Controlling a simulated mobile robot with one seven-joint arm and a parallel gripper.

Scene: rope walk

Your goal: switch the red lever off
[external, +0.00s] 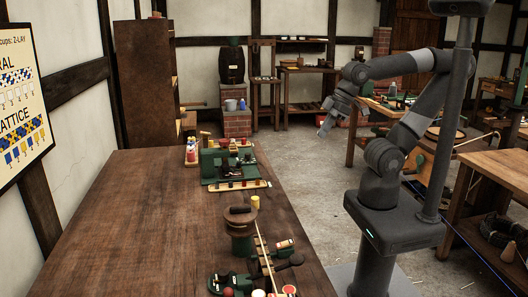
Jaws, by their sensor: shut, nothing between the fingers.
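A green box-like device (222,165) with small dark parts on top stands at the far end of the wooden table, and small reddish spots show around it. I cannot make out which part, if any, is the red lever. A second green device (232,283) at the table's near end carries a red ball-shaped end (228,292); its lower part is cut off by the frame. My gripper (325,129) is shut and empty, pointing down in the air to the right of the table, apart from both devices.
The long wooden table (130,220) is bare on its left side. A green drum with a brown top (240,222), a yellow cylinder (255,202) and a thin pale rod (264,250) are near its right edge. Workbenches (490,175) stand at the right.

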